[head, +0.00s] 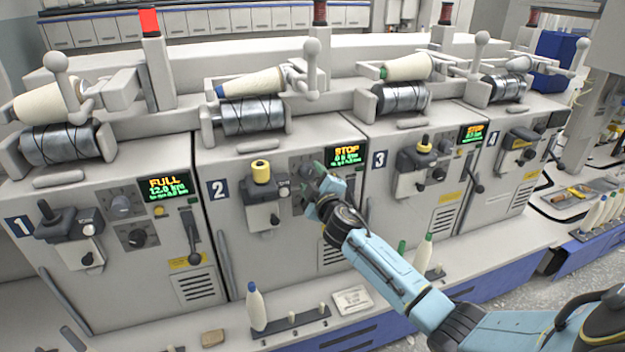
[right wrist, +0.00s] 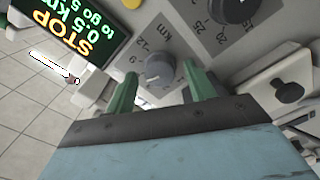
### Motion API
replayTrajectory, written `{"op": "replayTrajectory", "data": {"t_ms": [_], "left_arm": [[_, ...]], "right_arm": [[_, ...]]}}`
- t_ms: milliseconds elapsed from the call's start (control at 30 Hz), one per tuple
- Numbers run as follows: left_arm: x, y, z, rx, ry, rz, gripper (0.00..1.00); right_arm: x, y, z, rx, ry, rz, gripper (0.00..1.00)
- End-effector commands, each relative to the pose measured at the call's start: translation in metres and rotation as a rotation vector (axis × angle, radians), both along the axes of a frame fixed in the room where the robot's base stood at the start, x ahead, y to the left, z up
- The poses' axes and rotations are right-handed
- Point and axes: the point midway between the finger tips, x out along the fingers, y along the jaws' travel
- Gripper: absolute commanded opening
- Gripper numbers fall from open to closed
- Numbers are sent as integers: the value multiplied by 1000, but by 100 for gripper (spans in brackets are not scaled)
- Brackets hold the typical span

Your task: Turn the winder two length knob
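Winder two's display (head: 346,154) reads STOP, and the right wrist view shows the same display (right wrist: 75,30) with 0.5 km to go. A grey round knob (right wrist: 160,69) with a km scale sits on the panel beside it. My right gripper (head: 320,186) is at winder two's panel and covers part of it in the head view. In the right wrist view its two green fingers (right wrist: 162,88) are apart, one on each side of the km knob, with gaps to it. Contact is not visible. My left gripper is in neither view.
A second dial (right wrist: 232,8) sits near the km knob. A yellow-topped part (head: 261,172) and a lever box (head: 263,215) stand left of my gripper. Winder one's display (head: 164,187) reads FULL.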

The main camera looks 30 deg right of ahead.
Motion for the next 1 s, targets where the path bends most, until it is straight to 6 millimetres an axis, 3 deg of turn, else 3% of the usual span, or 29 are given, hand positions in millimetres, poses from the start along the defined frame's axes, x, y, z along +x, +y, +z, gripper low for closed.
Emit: {"op": "replayTrajectory", "data": {"t_ms": [300, 467, 1000], "left_arm": [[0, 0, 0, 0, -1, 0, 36], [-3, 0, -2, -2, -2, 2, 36], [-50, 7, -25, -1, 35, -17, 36]], "right_arm": [[0, 1, 1, 1, -2, 1, 58], [-12, 3, 1, 2, -1, 2, 58], [-110, 27, 1, 3, -1, 0, 58]]}}
